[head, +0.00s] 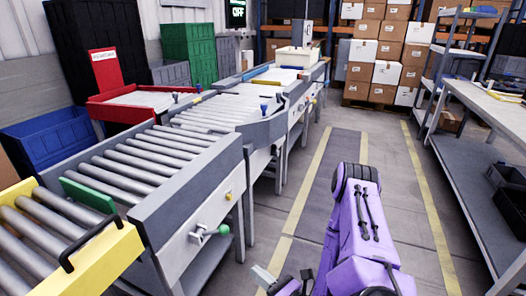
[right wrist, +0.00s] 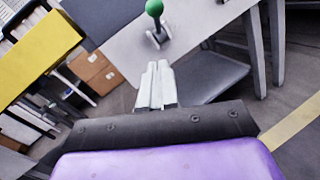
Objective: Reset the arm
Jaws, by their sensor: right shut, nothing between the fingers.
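My right arm is purple and comes up from the bottom of the head view. My right gripper (head: 264,276) shows low in that view, partly cut by the bottom edge. In the right wrist view the gripper's (right wrist: 158,68) pale fingers are together and empty. A lever with a green knob (head: 222,230) sticks out of the conveyor's side panel. In the head view the gripper is below and to the right of it, apart from it. In the right wrist view the green knob (right wrist: 154,8) is beyond the fingertips. My left gripper is not in view.
A roller conveyor (head: 225,165) runs along the left, with a yellow end section (head: 112,262) carrying a black handle. A red tray section (head: 100,108) and blue bin (head: 55,138) stand behind. A grey shelf bench (head: 475,190) is at right. The marked aisle floor between is clear.

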